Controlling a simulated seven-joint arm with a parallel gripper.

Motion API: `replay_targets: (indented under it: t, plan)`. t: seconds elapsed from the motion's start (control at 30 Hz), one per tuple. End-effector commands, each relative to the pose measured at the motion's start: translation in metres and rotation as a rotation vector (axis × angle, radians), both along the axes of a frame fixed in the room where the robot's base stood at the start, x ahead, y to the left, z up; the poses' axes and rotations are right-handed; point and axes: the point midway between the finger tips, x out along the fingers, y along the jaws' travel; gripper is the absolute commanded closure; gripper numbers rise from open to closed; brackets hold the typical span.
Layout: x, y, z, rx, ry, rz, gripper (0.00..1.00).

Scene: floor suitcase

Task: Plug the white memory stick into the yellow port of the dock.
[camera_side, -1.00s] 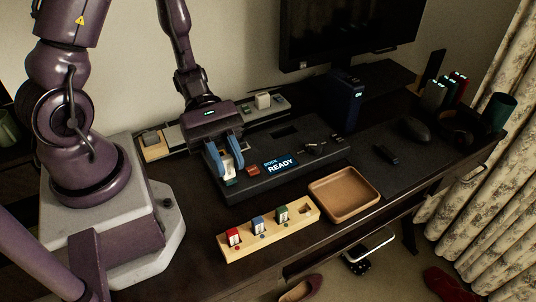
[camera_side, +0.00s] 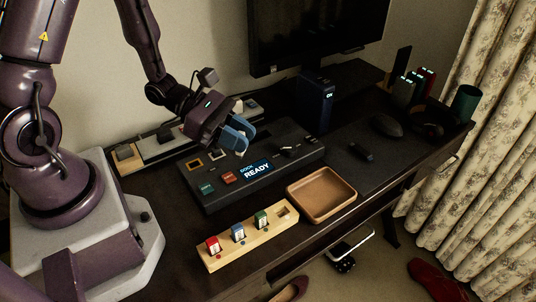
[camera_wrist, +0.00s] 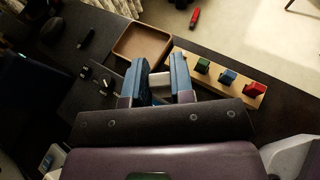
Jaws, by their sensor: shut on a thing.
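My gripper (camera_side: 240,138) is tilted above the back of the dock, its blue fingers shut on the white memory stick (camera_side: 240,153). Only a small pale part of the stick shows; it also shows between the fingers (camera_wrist: 170,88) in the wrist view (camera_wrist: 160,78). The dark dock (camera_side: 215,201) has a lit READY screen. Two ports with yellowish frames lie at its left: one at the back-left (camera_side: 195,163) and one beside it (camera_side: 217,154); I cannot tell their exact colours apart. The stick appears clear of these ports.
A wooden rack (camera_side: 213,263) holds red, blue and green sticks and has one empty slot. A brown tray (camera_side: 321,195) lies right of it. A dark blue box (camera_side: 314,103) stands behind the dock. A power strip (camera_side: 150,149) runs behind my gripper.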

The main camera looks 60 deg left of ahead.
Motion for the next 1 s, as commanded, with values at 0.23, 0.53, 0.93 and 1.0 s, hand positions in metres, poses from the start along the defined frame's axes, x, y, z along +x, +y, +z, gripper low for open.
replay_targets:
  t: [0.23,0.53,0.93,1.0]
  plan:
    - [0.074,0.038,0.062,0.003,-0.019,0.466,1.00]
    - [0.106,0.046,0.142,-0.004,-0.009,0.692,1.00]
    - [0.101,0.093,0.093,-0.003,0.017,0.812,1.00]
    - [0.096,0.111,0.067,-0.003,0.017,0.853,1.00]
